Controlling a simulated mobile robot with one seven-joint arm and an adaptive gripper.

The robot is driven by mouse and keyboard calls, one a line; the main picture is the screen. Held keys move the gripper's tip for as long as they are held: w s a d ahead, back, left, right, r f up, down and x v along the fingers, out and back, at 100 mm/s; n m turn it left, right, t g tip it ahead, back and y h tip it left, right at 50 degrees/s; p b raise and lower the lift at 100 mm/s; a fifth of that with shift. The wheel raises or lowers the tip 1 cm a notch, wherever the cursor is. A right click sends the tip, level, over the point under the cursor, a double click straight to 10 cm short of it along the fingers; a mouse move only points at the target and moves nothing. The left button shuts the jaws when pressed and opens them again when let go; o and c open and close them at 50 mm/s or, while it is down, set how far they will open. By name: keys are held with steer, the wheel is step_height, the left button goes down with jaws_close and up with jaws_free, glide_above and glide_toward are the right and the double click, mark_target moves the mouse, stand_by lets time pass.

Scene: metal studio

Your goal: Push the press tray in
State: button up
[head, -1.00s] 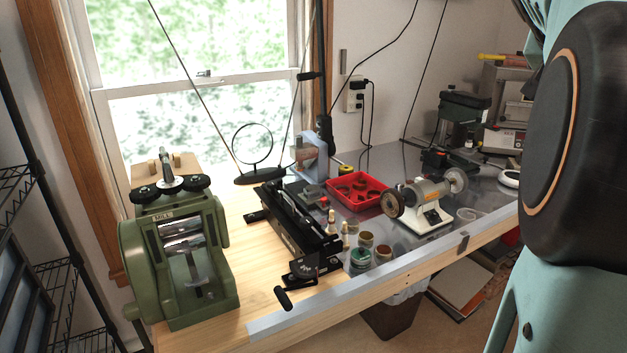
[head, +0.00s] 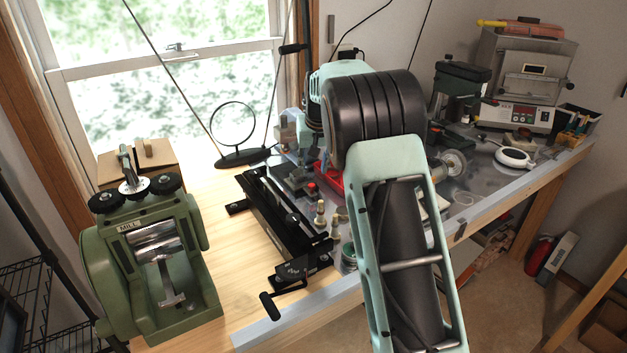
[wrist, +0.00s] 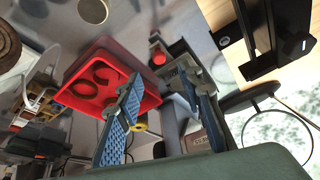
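A pale blue-grey press (head: 304,128) stands at the back of the bench, partly behind my arm. A grey flat piece (head: 296,180), perhaps its tray, sits low in front of it near a red knob (head: 311,187). In the wrist view a grey block (wrist: 178,72) and the red knob (wrist: 158,57) show beyond the fingers. I cannot tell for sure which part is the tray. My gripper (wrist: 162,80) is open and empty, its blue-padded fingers apart; I see no contact with the grey block. In the head view my arm hides the gripper.
A red compartment tray (wrist: 110,70) lies close to the left finger. A black bench tool (head: 285,222) with a crank, small bottles (head: 320,215), and a green rolling mill (head: 155,255) stand left of my arm. Bare wood (head: 225,185) lies between mill and black tool.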

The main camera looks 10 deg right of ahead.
mark_target(312, 185)
steer(key=x, duration=0.8)
steer(key=shift+w+f+p, duration=0.1)
steer(key=shift+f+p, duration=0.05)
steer(key=shift+p, duration=0.25)
jaws_close()
